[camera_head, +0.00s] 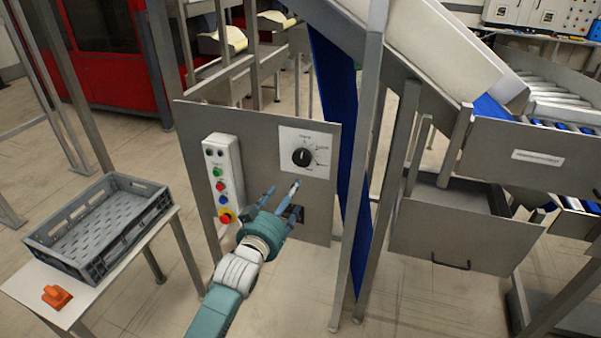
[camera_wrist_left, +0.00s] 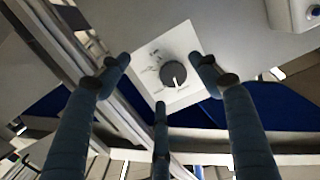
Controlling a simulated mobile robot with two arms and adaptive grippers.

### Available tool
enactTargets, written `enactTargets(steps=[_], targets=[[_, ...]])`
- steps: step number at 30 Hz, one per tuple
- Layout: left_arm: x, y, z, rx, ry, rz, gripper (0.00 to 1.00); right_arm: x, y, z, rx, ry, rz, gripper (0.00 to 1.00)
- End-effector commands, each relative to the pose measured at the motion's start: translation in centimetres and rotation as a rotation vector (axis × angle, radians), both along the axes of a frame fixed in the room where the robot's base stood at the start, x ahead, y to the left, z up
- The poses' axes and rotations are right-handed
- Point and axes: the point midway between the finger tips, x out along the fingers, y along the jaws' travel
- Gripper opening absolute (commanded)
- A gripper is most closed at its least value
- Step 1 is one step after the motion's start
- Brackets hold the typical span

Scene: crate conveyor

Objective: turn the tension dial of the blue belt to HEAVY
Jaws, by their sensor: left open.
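The tension dial (camera_head: 302,157) is a round black knob on a white square plate (camera_head: 319,167), fixed to a grey upright panel. In the head view its white mark points about straight up; the printed labels are too small to read surely. The blue belt (camera_head: 336,130) runs down just right of the panel. My left gripper (camera_head: 284,194) is open and empty, just below and in front of the dial plate. In the left wrist view the dial (camera_wrist_left: 174,74) shows between the spread fingers (camera_wrist_left: 160,78), apparently untouched. My right gripper is not in view.
A button box (camera_head: 222,172) with a red and yellow stop button is left of the dial on the panel. A grey crate (camera_head: 142,188) and an orange object (camera_head: 56,296) are on a table at left. A metal post (camera_head: 360,190) stands right of the panel.

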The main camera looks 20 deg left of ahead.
Motion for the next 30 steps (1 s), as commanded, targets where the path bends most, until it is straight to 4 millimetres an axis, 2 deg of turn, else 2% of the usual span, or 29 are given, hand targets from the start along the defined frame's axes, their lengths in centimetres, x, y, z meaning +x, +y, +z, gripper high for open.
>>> enactTargets(steps=[1,3,6,12,21,25,30], targets=[[0.1,0.0,1.7,-0.003,-0.036,0.001,0.63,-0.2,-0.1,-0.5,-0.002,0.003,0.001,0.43],[0.3,0.1,3.3,-0.007,-0.064,0.001,0.63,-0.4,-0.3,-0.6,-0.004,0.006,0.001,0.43],[0.9,0.1,4.2,-0.010,-0.078,0.002,0.63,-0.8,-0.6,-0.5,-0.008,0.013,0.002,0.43],[4.3,-0.1,4.2,-0.010,-0.076,0.001,0.63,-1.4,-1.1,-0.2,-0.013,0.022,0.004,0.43],[9.4,-0.2,4.1,-0.009,-0.074,0.000,0.63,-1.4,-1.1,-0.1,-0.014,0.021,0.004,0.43],[10.5,-0.3,4.0,-0.008,-0.075,0.000,0.63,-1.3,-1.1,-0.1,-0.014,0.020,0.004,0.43],[10.9,-0.3,4.0,-0.008,-0.074,0.000,0.63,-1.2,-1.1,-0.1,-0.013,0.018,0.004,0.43]])
